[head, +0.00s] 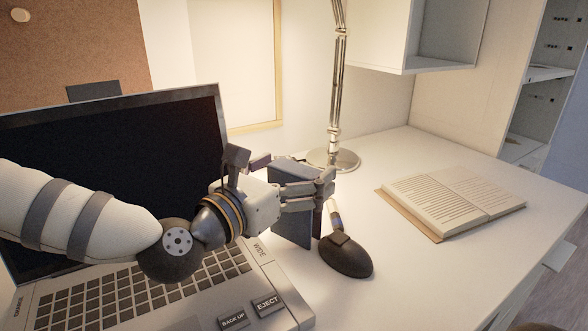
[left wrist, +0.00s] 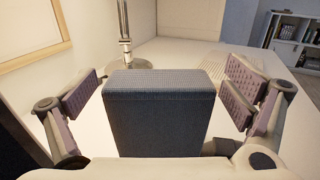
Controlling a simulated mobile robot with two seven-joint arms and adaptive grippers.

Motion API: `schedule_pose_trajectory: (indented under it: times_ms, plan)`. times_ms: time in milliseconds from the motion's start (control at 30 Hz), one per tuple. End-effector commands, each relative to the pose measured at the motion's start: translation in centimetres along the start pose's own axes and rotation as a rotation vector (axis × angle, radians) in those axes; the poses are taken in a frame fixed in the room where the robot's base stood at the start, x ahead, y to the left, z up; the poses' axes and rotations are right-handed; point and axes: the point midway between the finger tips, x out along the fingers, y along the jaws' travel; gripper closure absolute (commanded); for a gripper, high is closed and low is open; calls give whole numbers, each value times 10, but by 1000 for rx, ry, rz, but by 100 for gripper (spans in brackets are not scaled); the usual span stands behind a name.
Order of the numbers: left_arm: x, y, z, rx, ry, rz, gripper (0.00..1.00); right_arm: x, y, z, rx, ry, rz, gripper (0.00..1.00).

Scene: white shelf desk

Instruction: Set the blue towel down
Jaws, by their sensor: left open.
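The blue towel (head: 292,229) is a dark blue, folded block standing upright on the white desk, beside the laptop. My left gripper (head: 318,184) is open around its upper part, and its fingers cover part of it in the head view. In the left wrist view the towel (left wrist: 160,122) stands between the two spread fingers, with a visible gap on each side. Its bottom edge is hidden in the left wrist view. My right gripper does not show.
A laptop (head: 110,150) lies open at the left under my left arm. A metal lamp (head: 334,158) stands behind. An open book (head: 455,200) lies at the right. Desk between mouse and book is clear.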

Motion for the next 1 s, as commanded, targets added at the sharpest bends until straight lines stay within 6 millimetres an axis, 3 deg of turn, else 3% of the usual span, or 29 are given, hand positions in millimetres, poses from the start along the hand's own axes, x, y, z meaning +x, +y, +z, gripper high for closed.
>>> schedule_pose_trajectory:
  times_ms: [167,500,633,767,1000]
  plan:
    - [-4,0,4,0,0,0,5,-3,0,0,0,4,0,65]
    - [-86,1,3,-4,1,3,5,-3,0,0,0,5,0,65]
    - [-109,1,3,-2,1,2,5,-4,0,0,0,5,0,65]
    - [-119,0,3,-1,0,1,5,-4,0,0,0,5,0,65]
    - [-120,0,3,0,0,0,5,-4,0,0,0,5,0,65]
